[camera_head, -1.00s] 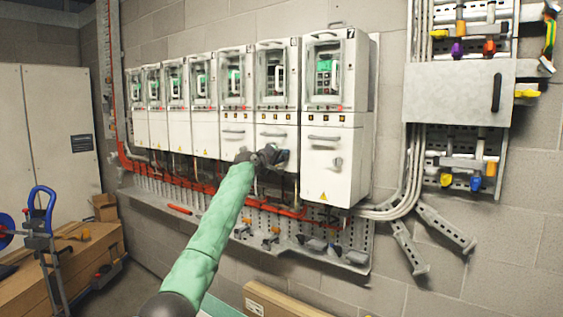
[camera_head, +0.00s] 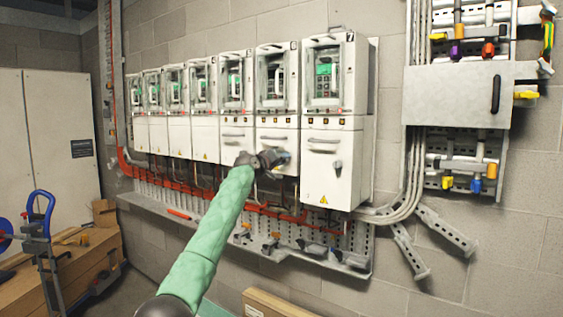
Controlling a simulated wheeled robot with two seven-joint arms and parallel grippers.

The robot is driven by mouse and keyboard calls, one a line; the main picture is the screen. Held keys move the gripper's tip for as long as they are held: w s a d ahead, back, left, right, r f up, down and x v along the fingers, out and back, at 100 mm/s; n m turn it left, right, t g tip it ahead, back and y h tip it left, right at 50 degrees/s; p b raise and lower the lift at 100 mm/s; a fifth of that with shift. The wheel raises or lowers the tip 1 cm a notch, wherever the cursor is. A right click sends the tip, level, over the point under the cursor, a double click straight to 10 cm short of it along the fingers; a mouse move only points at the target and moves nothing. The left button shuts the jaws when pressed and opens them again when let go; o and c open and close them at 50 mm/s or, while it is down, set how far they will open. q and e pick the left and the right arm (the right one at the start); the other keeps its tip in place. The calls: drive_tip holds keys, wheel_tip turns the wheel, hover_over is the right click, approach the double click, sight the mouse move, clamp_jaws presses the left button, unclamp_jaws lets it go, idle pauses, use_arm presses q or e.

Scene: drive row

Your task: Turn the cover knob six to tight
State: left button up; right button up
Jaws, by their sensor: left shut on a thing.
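Drive six (camera_head: 277,78) is the second unit from the right in the wall row. Its white lower cover (camera_head: 277,136) has a handle across its upper part and appears closed. My left gripper (camera_head: 280,158) is at the lower part of this cover, shut on the cover knob, which the gripper hides. I cannot read the knob's angle. My left arm, in a green sleeve, comes up from the bottom of the view. My right gripper is not in view.
Drive seven (camera_head: 338,80) stands close on the right, with its own cover knob (camera_head: 338,168) showing. Below the row are orange cables and a perforated metal tray (camera_head: 358,272). A grey box (camera_head: 457,94) is on the right wall. A blue-handled cart (camera_head: 42,225) stands at left.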

use_arm(q)
drive_tip(key=o, duration=1)
drive_tip(key=shift+s, duration=0.1)
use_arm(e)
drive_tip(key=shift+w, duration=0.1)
use_arm(q)
drive_tip(key=b+v, duration=0.2)
drive_tip(key=v, duration=0.5)
drive_tip(key=shift+s+a, duration=0.15)
drive_tip(key=shift+s, duration=0.05)
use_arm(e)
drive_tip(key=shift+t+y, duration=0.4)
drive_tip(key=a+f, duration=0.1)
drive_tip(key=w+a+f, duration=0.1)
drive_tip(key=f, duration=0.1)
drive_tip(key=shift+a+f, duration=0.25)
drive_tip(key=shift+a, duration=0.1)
